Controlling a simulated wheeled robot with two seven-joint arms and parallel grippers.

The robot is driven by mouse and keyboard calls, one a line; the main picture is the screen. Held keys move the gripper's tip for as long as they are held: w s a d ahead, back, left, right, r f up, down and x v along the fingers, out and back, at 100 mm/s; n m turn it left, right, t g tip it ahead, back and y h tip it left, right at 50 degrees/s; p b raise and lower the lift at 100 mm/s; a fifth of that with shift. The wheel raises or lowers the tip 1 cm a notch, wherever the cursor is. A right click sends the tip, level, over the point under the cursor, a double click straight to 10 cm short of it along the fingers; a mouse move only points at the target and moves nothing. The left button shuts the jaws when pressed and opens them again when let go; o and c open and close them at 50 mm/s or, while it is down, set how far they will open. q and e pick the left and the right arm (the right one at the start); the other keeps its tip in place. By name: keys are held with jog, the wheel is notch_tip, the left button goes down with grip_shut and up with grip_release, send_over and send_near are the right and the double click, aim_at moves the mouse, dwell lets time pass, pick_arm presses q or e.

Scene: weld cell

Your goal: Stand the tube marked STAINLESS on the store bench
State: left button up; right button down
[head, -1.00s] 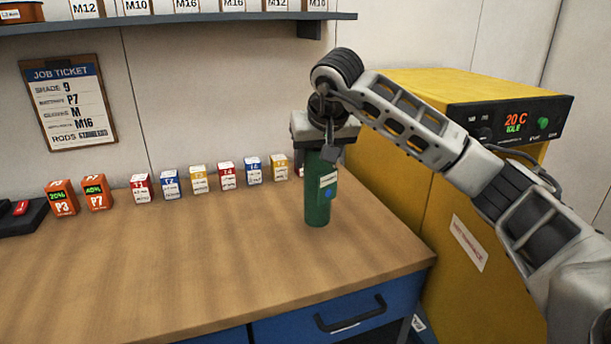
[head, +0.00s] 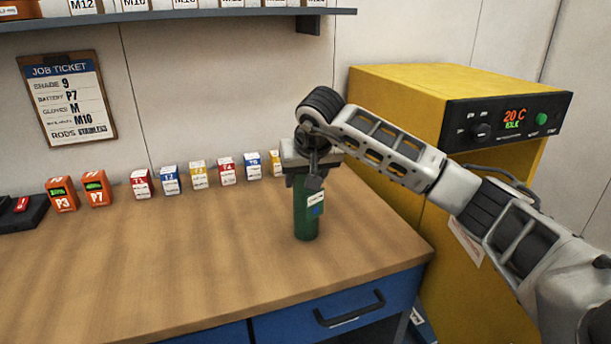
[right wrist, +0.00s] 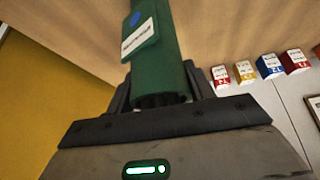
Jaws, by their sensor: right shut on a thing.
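A green tube (head: 306,212) with a white label and a blue dot hangs upright below my right gripper (head: 306,172), over the right part of the wooden bench (head: 180,245). The label is too small to read. My right gripper is shut on the tube's upper end. In the right wrist view the tube (right wrist: 160,62) runs out from between the jaws. I cannot tell whether the tube's base touches the bench top. My left gripper is not in view.
Several small numbered boxes (head: 198,176) stand along the wall, with two orange batteries (head: 95,188) at left. A yellow oven (head: 400,95) stands at right. A shelf (head: 180,21) hangs above. A job ticket (head: 66,97) is on the wall. The bench's middle and front are clear.

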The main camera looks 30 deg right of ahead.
jog(key=c, duration=1)
grip_release()
jog(key=shift+f, duration=0.15)
jog(key=o, duration=0.4)
jog(key=shift+o, duration=0.2)
jog(key=v, duration=1.2)
jog(key=shift+r+b, duration=0.25)
jog(key=shift+b, duration=0.2)
jog(key=shift+s+f, duration=0.1)
jog(key=shift+s, duration=0.05)
